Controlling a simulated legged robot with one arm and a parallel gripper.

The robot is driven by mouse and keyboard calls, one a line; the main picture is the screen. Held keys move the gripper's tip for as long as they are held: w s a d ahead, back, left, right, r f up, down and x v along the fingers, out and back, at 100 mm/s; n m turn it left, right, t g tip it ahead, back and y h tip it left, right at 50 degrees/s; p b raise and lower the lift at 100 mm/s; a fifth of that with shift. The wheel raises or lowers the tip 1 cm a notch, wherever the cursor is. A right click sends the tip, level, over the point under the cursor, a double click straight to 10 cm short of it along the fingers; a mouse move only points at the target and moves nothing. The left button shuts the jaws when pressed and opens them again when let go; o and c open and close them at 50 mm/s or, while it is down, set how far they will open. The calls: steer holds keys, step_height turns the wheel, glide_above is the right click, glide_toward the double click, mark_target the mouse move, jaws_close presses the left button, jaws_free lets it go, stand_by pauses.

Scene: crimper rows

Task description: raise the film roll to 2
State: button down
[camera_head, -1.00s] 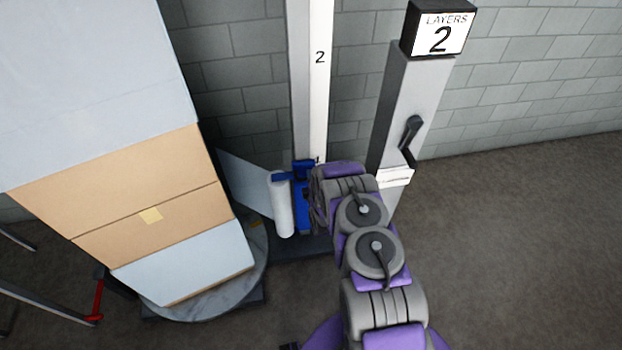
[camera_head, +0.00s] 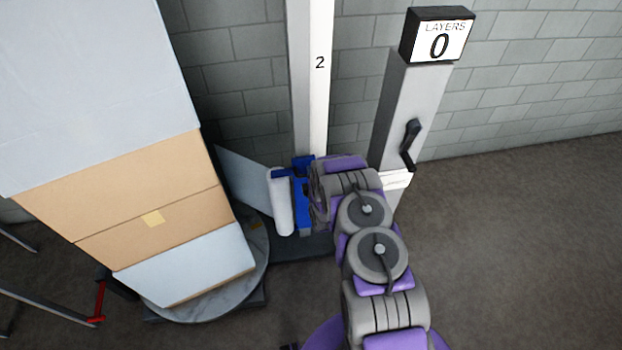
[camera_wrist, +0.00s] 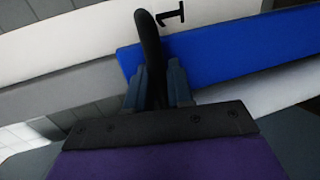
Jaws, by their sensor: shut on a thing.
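The film roll (camera_head: 281,203) is a white upright cylinder on a blue carriage (camera_head: 300,190) on the pale mast (camera_head: 319,100). The carriage sits low, around the mark 1, well below the mark 2 (camera_head: 320,62). My gripper (camera_wrist: 155,88) is shut on a dark curved handle (camera_wrist: 150,45) in the wrist view. The blue carriage (camera_wrist: 220,48) shows right behind it, beside the mark 1 (camera_wrist: 171,18). In the head view my arm hides the gripper and handle. A film sheet (camera_head: 243,178) reaches from the roll towards the wrapped load.
A tall load of boxes (camera_head: 150,215), partly wrapped, stands on a round turntable (camera_head: 215,297) at left. A grey post (camera_head: 405,110) with a crank (camera_head: 410,143) at right carries a LAYERS sign (camera_head: 438,42) reading 0. Floor at right is clear.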

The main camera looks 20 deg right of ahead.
step_height(320, 180, up, 41)
steer(key=p, duration=0.7)
steer(key=shift+f, duration=0.1)
steer(key=c, duration=1.2)
jaws_free()
steer(key=shift+o, duration=0.2)
steer(key=shift+s, duration=0.1)
